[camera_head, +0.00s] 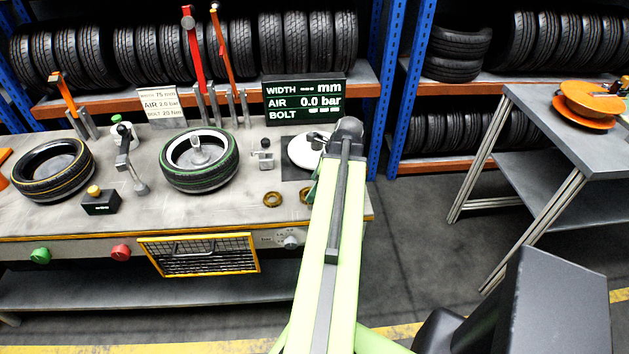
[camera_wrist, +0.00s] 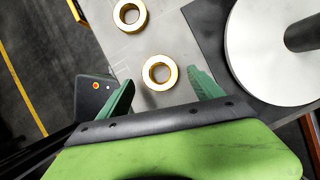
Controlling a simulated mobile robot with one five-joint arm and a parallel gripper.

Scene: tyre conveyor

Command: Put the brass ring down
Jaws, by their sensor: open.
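Two brass rings lie flat on the grey bench. The nearer ring (camera_wrist: 146,74) sits between and slightly beyond the tips of my gripper (camera_wrist: 160,78) in the wrist view. The jaws are open, with a gap between each finger and the ring. The other ring (camera_wrist: 142,19) lies farther off, at the top edge of that view. In the head view, one ring (camera_head: 272,205) lies clear on the bench, and the second ring (camera_head: 303,201) is partly hidden behind my arm. My fingers are mostly hidden there.
A pale round disc (camera_head: 301,150) with a dark post stands beside the rings. A green-edged tyre (camera_head: 198,184) lies left of them on the bench (camera_head: 225,220). A caged box (camera_head: 200,256) hangs at the front edge. A side table (camera_head: 575,125) stands at right.

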